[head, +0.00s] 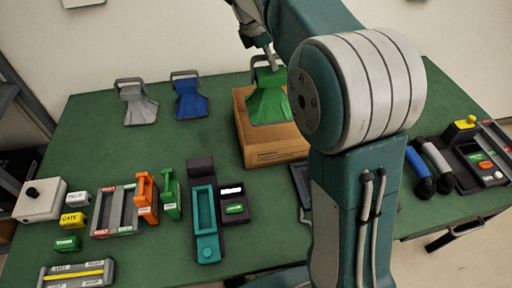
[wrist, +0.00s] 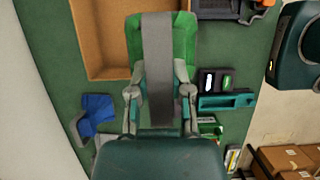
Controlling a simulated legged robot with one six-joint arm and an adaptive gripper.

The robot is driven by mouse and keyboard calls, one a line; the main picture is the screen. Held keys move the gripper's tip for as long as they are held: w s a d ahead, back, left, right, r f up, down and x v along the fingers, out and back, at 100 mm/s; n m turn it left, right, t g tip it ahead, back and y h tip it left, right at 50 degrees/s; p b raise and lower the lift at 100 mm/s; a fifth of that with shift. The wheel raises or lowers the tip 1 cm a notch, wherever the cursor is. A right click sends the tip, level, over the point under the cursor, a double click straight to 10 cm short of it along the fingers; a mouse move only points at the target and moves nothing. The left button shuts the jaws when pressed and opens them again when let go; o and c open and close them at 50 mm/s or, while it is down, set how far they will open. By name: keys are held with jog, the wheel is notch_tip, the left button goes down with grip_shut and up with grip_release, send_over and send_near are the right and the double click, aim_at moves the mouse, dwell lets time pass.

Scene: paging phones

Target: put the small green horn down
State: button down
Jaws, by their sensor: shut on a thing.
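The small green horn (head: 269,98) hangs upright from my gripper (head: 268,56), wide end down, at the cardboard box (head: 277,152). Its lower end overlaps the box opening in the head view; I cannot tell whether it touches the bottom. In the wrist view, my gripper (wrist: 160,92) is shut on the horn's grey handle. The green body (wrist: 187,38) shows behind the handle, by the right part of the box (wrist: 84,40). My arm hides the box's right side in the head view.
A grey horn (head: 137,104) and a blue horn (head: 189,98) stand left of the box. Orange (head: 147,196) and green (head: 170,194) handsets, a teal phone (head: 206,222) and labelled blocks lie nearer. More phones (head: 470,160) lie right. Green table (head: 95,140) is bare at left.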

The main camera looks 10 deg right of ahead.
aim_at(267, 100)
jog(key=shift+w+f, duration=0.2)
jog(key=shift+w, duration=0.35)
notch_tip(267, 100, down, 13)
jog(key=shift+a+r, duration=0.1)
jog(key=shift+a, duration=0.05)
jog(key=shift+f, duration=2.6)
jog(key=c, duration=0.5)
grip_release()
jog(key=shift+c, duration=0.2)
